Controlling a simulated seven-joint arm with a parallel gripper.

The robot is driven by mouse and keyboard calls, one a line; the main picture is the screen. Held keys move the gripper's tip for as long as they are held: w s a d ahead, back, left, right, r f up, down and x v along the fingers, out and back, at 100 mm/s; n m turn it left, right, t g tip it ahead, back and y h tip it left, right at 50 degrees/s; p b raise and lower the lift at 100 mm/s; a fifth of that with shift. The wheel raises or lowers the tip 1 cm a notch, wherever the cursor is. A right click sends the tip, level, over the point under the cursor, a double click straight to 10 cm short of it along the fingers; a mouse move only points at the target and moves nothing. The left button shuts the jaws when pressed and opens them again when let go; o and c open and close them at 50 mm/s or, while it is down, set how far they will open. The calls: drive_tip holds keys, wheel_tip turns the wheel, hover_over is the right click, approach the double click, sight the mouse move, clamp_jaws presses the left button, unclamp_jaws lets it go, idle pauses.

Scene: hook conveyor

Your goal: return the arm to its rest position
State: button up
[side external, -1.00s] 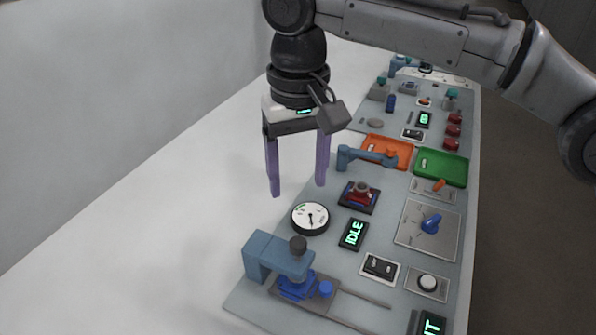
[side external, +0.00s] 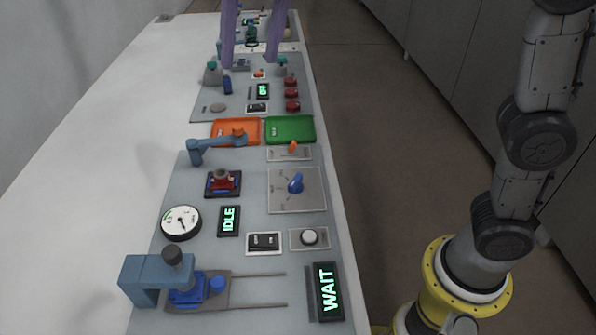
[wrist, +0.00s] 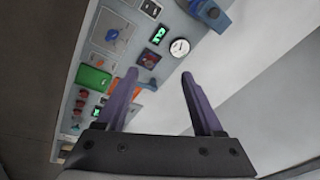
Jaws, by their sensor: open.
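My gripper (side external: 249,55) shows at the top of the side external view, with its two purple fingers pointing down and apart. Its upper part is cut off by the frame. The fingers appear over the far part of the long panel (side external: 180,170); their height above it is hard to tell. In the wrist view my gripper (wrist: 159,74) is open and empty, with the panel well beyond the fingertips.
An orange tray (side external: 222,130) and a green tray (side external: 290,128) sit mid-panel. A blue press-like fixture (side external: 145,280), a round gauge (side external: 181,222), a blue knob (side external: 296,183) and a WAIT display (side external: 325,290) are nearer. White tabletop (side external: 90,150) left of the panel is bare.

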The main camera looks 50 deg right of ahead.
drive_tip(key=s+d+f+t, duration=0.2)
drive_tip(key=s+d+f, duration=0.1)
drive_tip(key=s+d, duration=1)
drive_tip(key=s+d+f+n, duration=0.1)
drive_tip(key=s+d+f, duration=0.1)
drive_tip(key=s+f, duration=0.2)
drive_tip(key=s+d+f+n+t+h, duration=0.1)
drive_tip(key=s+f+n, duration=0.1)
drive_tip(key=f, duration=0.7)
drive_tip(key=shift+s+d+f, duration=0.35)
drive_tip(key=shift+s, duration=0.5)
